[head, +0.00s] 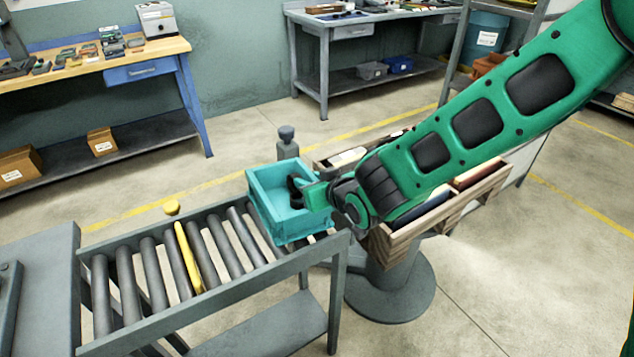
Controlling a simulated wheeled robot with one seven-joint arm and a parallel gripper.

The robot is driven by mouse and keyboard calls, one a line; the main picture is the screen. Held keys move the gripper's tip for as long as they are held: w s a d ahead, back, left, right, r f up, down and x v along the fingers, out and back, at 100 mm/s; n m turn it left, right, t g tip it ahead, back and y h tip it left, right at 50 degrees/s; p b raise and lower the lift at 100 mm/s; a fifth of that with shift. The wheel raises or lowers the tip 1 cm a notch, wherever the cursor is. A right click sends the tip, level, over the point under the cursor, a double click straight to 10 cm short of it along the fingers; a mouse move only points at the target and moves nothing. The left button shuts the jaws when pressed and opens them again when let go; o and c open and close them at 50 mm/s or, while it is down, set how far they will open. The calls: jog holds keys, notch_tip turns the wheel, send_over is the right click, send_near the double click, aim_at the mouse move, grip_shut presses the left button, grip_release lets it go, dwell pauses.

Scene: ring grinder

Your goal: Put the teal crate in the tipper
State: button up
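The teal crate (262,207) is at the right end of the roller conveyor, apparently upright and open at the top. I cannot tell whether it rests on the rollers or is slightly above them. My gripper (300,192) is at the crate's right wall, with a dark fingertip showing inside the crate. The rest of the gripper is partly hidden by my wrist, and I cannot see whether it is shut on the wall. I cannot clearly make out which thing is the tipper.
The roller conveyor (207,310) has a yellow bar (188,258) across it. A wooden box (410,236) with compartments stands on a round grey pedestal (390,295), partly hidden by my arm. A grey post (287,147) rises behind the crate. Workbenches stand at the back.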

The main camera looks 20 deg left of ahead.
jog(key=v, duration=1.2)
dwell(0.3)
